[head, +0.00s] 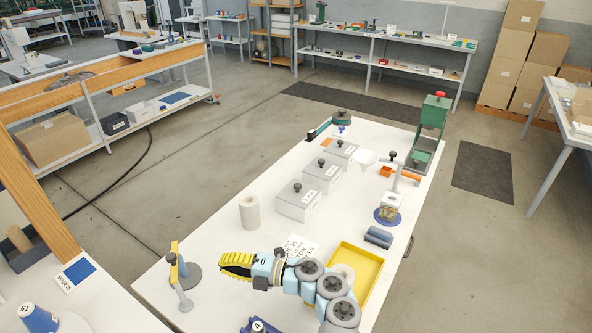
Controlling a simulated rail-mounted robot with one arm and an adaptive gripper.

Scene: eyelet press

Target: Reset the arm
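My gripper (234,264) has yellow ribbed fingers and is at the left end of my light-blue arm with grey round joints. It is over the front part of the white table (215,215), to the right of a yellow stand (174,262) with a dark round base. The fingers are seen from the side, and whether they are open or shut is unclear. No object shows clearly in them. My arm passes in front of a yellow tray (372,262) and hides part of it and of a pale round thing in it.
A white cylinder (249,213) and lidded grey boxes (298,200) stand beyond my gripper. A blue roll (379,237) lies right of them, near a disc (387,216) with small pieces. A green press (431,128) stands at the far end.

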